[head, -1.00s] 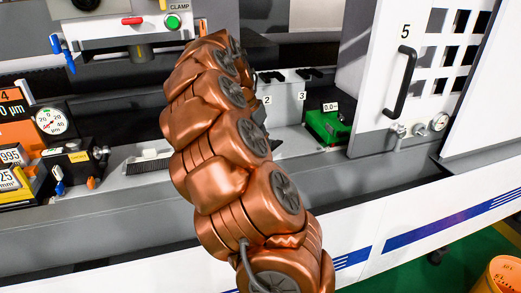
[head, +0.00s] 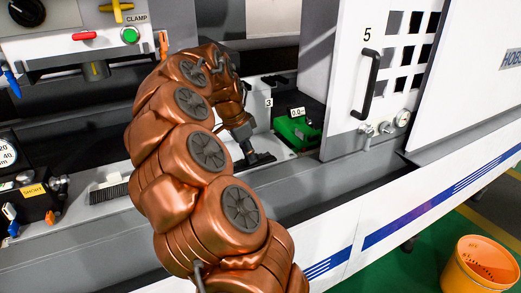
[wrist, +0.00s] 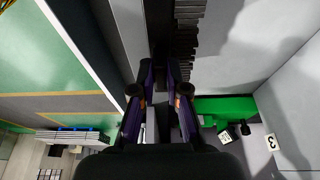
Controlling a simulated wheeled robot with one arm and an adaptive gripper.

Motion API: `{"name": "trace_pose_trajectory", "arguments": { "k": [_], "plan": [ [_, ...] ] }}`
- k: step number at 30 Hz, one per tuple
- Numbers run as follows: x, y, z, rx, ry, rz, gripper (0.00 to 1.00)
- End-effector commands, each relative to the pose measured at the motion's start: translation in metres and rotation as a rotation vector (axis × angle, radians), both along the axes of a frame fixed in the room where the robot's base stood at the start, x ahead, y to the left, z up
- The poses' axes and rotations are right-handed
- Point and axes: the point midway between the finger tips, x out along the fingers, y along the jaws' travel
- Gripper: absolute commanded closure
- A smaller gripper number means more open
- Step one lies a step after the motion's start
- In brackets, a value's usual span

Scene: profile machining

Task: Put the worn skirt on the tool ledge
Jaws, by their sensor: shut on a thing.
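My gripper (head: 258,158) hangs low at the end of my copper arm, over the grey ledge (head: 285,170) inside the machine. In the wrist view its two fingers (wrist: 160,92) are close together on a thin piece between them, likely the worn skirt. Most of that piece is hidden by the fingers and the gripper body, so its wear and its contact with the ledge cannot be told. A dark bristled strip (head: 108,190) lies on the ledge to the left; a dark toothed strip also shows in the wrist view (wrist: 186,35).
A green block (head: 297,130) marked 0.0 stands right of my gripper, near a grey block labelled 3 (head: 259,98). The white door 5 (head: 380,75) is at the right. A clamp panel (head: 95,30) overhangs upper left. An orange bucket (head: 478,265) stands on the floor.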

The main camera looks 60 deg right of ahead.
Motion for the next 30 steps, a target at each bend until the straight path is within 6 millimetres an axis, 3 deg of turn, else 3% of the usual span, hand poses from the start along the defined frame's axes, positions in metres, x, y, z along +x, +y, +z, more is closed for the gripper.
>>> {"name": "trace_pose_trajectory", "arguments": {
  "k": [6,13,24,30],
  "plan": [
    [0.001,-0.04,-0.002,0.001,0.0,0.0,1.0],
    [0.002,-0.072,-0.005,-0.001,-0.001,0.0,1.0],
    [0.003,-0.089,-0.007,-0.003,-0.001,0.003,1.0],
    [0.002,-0.087,-0.026,0.0,0.003,-0.001,1.0]
  ]
}}
